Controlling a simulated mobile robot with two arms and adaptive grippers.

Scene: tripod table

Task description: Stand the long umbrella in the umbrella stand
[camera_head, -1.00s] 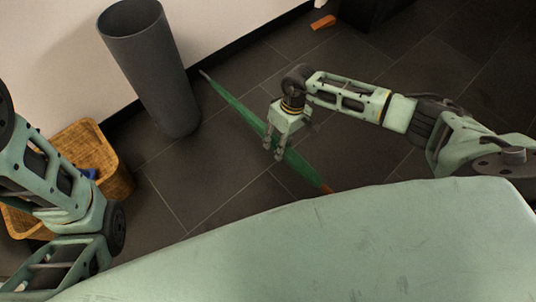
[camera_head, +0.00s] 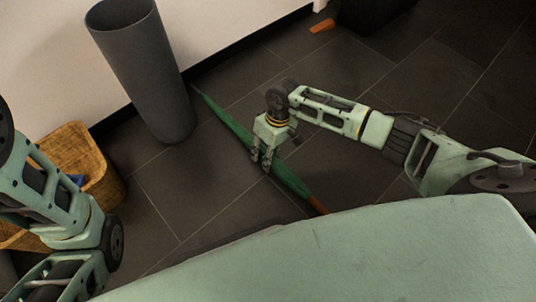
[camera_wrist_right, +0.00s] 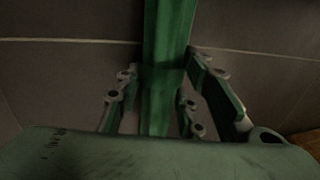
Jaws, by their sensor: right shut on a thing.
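The long green umbrella (camera_head: 234,128) slants in the head view from its thin tip near the stand to its orange-brown handle (camera_head: 318,205) near my body. My right gripper (camera_head: 262,162) is shut on the umbrella around its middle. The right wrist view shows the green umbrella (camera_wrist_right: 165,60) running between the fingers (camera_wrist_right: 160,100). I cannot tell how far it is off the floor. The umbrella stand (camera_head: 148,75) is a tall grey cylinder, upright by the wall, to the left of the umbrella tip. My left arm shows at the left edge, but its gripper is outside the view.
A wicker basket (camera_head: 82,160) with something blue in it stands at the left, behind my left arm. A small orange object (camera_head: 322,26) and a dark box-like thing (camera_head: 372,12) lie at the back. Dark tiled floor (camera_head: 430,70) is clear at the right.

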